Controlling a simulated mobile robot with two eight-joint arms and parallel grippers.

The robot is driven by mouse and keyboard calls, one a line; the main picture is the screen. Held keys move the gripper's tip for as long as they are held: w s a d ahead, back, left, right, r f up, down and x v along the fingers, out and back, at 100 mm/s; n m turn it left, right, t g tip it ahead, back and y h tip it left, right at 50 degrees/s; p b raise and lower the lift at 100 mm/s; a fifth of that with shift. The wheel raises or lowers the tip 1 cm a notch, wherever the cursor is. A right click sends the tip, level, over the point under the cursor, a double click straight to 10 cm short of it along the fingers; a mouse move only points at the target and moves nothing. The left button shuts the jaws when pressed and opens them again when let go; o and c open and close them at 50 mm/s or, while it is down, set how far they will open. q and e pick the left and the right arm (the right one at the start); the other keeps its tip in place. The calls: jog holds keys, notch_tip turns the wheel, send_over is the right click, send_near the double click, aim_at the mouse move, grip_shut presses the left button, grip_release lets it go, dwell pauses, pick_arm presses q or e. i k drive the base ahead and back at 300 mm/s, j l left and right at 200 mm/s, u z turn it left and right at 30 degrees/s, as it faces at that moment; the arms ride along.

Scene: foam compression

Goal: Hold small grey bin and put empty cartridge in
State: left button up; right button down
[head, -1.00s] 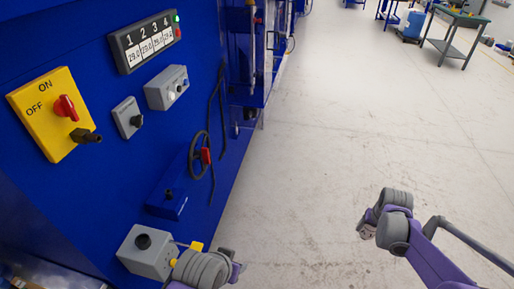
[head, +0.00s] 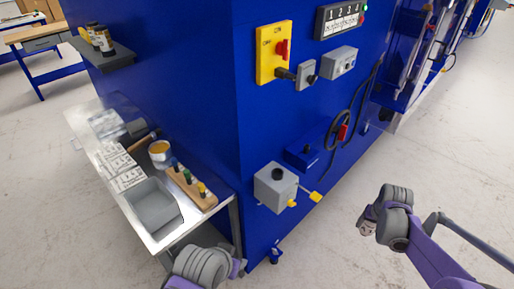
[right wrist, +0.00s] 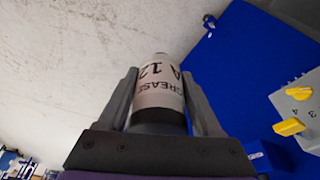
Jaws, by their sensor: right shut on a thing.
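The small grey bin (head: 152,208) sits on the near end of a metal bench at the left of the head view; it looks empty. A cartridge (right wrist: 158,90) with a white label reading "GREASE" and "A 12" is held between the fingers of my right gripper (right wrist: 160,95). In the head view my right gripper (head: 367,221) is over open floor, well right of the bin, and the cartridge hardly shows there. My left gripper (head: 236,268) is at the bottom, in front of the bench and right of the bin. Its fingers are mostly hidden behind its wrist.
The bench (head: 160,238) also holds a wooden block with small bottles (head: 190,186), an open tin (head: 160,153) and labelled sheets (head: 120,170). A blue machine (head: 200,100) with a grey valve box (head: 275,188) stands between bench and right arm. Floor at right is clear.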

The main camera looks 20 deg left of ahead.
aim_at(156, 210)
jog(key=k+j+u, duration=0.1)
jog(key=u, duration=0.25)
jog(key=k+j+u, duration=0.15)
jog(key=u, duration=0.25)
jog(key=k+j+u, duration=0.2)
jog(key=u, duration=0.15)
